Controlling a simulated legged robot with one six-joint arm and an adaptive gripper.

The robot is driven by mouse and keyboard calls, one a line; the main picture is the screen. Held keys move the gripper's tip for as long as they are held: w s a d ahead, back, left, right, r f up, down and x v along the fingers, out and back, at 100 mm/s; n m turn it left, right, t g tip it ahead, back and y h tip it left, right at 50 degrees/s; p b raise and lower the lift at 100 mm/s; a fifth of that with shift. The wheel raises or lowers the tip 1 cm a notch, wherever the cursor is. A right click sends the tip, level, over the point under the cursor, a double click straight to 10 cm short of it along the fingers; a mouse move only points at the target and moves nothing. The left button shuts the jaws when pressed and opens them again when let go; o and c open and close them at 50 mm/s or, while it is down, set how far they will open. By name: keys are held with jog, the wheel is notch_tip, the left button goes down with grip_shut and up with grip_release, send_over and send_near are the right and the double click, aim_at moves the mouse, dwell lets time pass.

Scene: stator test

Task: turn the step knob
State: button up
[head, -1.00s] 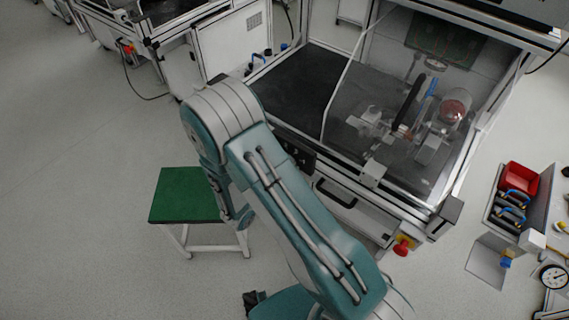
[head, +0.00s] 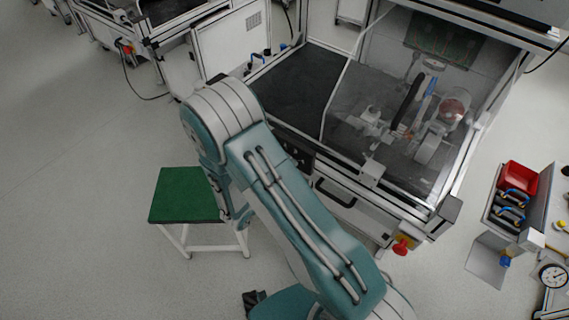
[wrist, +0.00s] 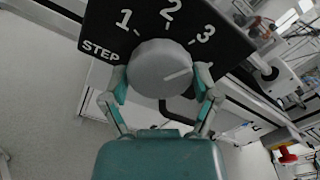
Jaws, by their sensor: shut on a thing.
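The step knob (wrist: 152,62) is a round grey knob on a black panel (wrist: 100,22) marked STEP, 1, 2 and 3, in the wrist view. A white line on the knob's face points right and slightly up, below the 3. My gripper (wrist: 161,79) is shut on the knob, one finger on its left side and one on its right. In the head view a dark panel (head: 294,153) shows on the front of the machine bench, partly behind my arm. The gripper and knob are hidden there.
A machine bench with a clear cover (head: 390,90) stands beyond my arm. A black handle (head: 335,194) and a red button (head: 401,247) are on its front. A green-topped stool (head: 183,195) stands left of my arm. Open floor lies further left.

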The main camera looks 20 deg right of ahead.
jog(key=shift+w+a+n, duration=0.15)
jog(key=shift+n, duration=0.35)
jog(key=o, duration=1)
jog(key=shift+c, duration=0.2)
jog(key=v, duration=1.2)
